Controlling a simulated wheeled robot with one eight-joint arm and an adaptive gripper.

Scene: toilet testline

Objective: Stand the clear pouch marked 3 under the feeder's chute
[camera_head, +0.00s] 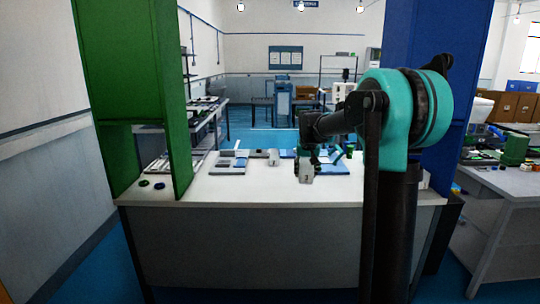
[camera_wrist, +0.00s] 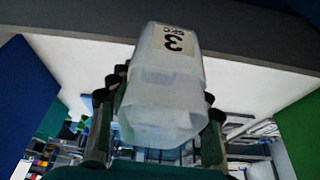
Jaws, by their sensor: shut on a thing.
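The clear pouch marked 3 (camera_wrist: 163,85) is a whitish, see-through container with a black "3" on a pale label. In the wrist view it fills the middle, between the two dark fingers of my gripper (camera_wrist: 160,125). My gripper (camera_head: 307,160) is shut on it. In the head view the pouch (camera_head: 306,178) hangs below my gripper, label towards the camera, over the front part of the white table (camera_head: 230,190). I cannot tell whether its base touches the table. I cannot make out the feeder or its chute for certain.
A green panel (camera_head: 130,90) bounds the table on the left and a blue panel (camera_head: 410,35) on the right. Small trays (camera_head: 232,160) and a white block (camera_head: 273,158) lie towards the back. The front-left middle is clear.

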